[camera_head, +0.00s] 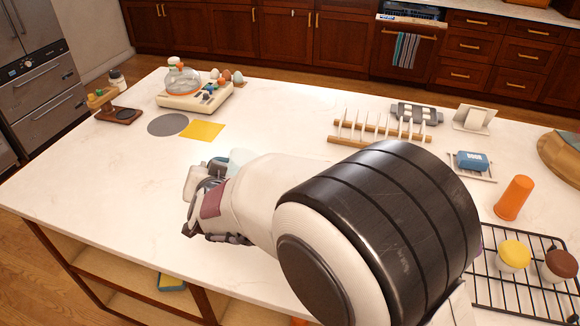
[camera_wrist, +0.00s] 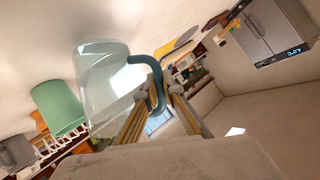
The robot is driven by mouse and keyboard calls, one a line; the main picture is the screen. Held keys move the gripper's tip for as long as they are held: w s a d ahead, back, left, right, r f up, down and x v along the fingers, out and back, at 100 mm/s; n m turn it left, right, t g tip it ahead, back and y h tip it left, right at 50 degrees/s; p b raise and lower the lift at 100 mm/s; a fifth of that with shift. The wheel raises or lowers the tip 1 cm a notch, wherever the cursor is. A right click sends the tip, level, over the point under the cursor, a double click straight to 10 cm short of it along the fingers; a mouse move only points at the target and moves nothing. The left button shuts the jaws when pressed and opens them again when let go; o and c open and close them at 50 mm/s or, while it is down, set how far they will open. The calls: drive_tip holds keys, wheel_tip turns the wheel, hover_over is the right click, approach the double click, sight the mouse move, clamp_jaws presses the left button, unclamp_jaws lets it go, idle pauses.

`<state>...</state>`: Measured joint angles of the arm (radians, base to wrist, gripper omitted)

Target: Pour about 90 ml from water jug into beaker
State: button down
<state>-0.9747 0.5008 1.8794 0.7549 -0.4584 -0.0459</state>
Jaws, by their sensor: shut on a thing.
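The water jug (camera_wrist: 100,75) is a clear vessel with a blue-teal handle, in the wrist view. My gripper (camera_wrist: 163,93) is shut on that handle, with the jug body to the left of the fingers. In the head view my gripper (camera_head: 203,205) is over the left part of the counter, and my arm hides much of what it holds. The water level and the jug's tilt cannot be told. A round glass vessel with an orange band (camera_head: 183,78), possibly the beaker, stands on a cream scale (camera_head: 170,100) at the back left, apart from my gripper.
A grey disc (camera_head: 168,124) and yellow square (camera_head: 203,131) lie before the scale. A green cup (camera_wrist: 58,108) and grey mug (camera_wrist: 16,154) show beyond the jug. A wooden rack (camera_head: 375,132), orange cup (camera_head: 514,198) and black wire rack (camera_head: 535,292) are right.

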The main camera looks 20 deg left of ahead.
sight(229, 156)
drive_tip(key=shift+w+d+r+m+g+y, duration=0.2)
drive_tip(key=shift+w+d+r+m, duration=0.15)
drive_tip(key=shift+d+r, duration=0.25)
drive_tip(key=shift+w+d+r+m+g+y, duration=0.1)
drive_tip(key=shift+w+d+r+m+y, duration=0.2)
drive_tip(key=shift+r, duration=0.35)
drive_tip(key=shift+w+d+r+m+g+y, duration=0.15)
drive_tip(key=shift+w+d+r+m+y, duration=0.2)
drive_tip(key=shift+r, duration=0.4)
drive_tip(key=shift+w+d+r+m+g+y, duration=0.2)
drive_tip(key=shift+d+r+m, duration=0.2)
drive_tip(key=shift+r, duration=0.3)
drive_tip(key=shift+w+d+r+m+g+y, duration=0.15)
drive_tip(key=shift+w+d+r+m+y, duration=0.2)
drive_tip(key=shift+r, duration=0.4)
drive_tip(key=shift+d+r, duration=0.15)
drive_tip(key=shift+r, duration=0.1)
drive_tip(key=shift+w+d+r+m, duration=0.25)
drive_tip(key=shift+d+r+m, duration=0.1)
drive_tip(key=shift+r+m, duration=0.2)
drive_tip(key=shift+w+d+r+y, duration=0.2)
drive_tip(key=shift+y, duration=0.2)
drive_tip(key=shift+w+d+r+m, duration=0.1)
drive_tip(key=shift+d+r+m, duration=0.1)
drive_tip(key=shift+m, duration=0.2)
drive_tip(key=shift+w+d+r+g, duration=0.15)
drive_tip(key=shift+d+r+g, duration=0.1)
drive_tip(key=shift+g, duration=0.05)
